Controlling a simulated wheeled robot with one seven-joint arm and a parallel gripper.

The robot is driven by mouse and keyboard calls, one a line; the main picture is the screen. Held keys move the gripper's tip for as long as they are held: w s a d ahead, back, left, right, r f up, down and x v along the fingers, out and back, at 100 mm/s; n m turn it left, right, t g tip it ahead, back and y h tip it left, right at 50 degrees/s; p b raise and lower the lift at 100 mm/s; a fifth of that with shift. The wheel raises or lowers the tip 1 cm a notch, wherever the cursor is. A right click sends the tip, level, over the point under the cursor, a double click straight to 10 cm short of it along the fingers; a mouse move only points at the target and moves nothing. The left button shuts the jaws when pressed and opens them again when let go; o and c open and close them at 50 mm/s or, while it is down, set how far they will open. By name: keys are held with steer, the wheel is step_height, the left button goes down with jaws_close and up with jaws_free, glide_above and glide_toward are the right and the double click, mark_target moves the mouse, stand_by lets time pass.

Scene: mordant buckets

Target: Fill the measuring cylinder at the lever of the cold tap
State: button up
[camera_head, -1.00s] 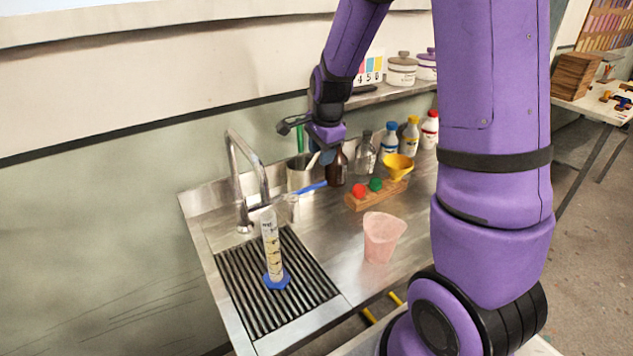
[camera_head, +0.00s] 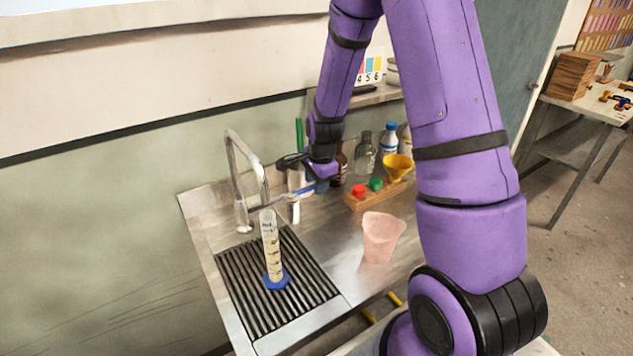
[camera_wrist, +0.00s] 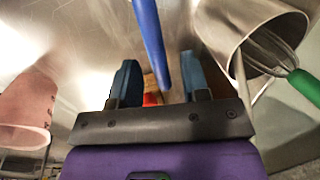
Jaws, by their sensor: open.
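The clear measuring cylinder (camera_head: 271,247) stands upright on its blue foot on the ribbed drainer (camera_head: 240,290), below the end of the curved tap spout (camera_head: 234,165). Its liquid level is too small to tell. The blue tap lever (camera_head: 305,189) sticks out to the right from a short metal stem beside the spout. My gripper (camera_head: 287,162) is open, above and close to the lever. In the wrist view, the blue lever (camera_wrist: 150,45) runs down between the two open fingers (camera_wrist: 160,75). Contact with either finger cannot be seen.
A metal pot (camera_wrist: 228,25) with a green-handled whisk (camera_wrist: 285,70) stands close beside the gripper. A pink beaker (camera_head: 381,236) is on the counter. A wooden block (camera_head: 372,196) with red and green caps and a yellow funnel (camera_head: 397,165) stands behind, near several bottles.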

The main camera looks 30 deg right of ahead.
jaws_close()
steer(key=shift+s+m, duration=0.35)
steer(key=shift+m, duration=0.25)
jaws_free()
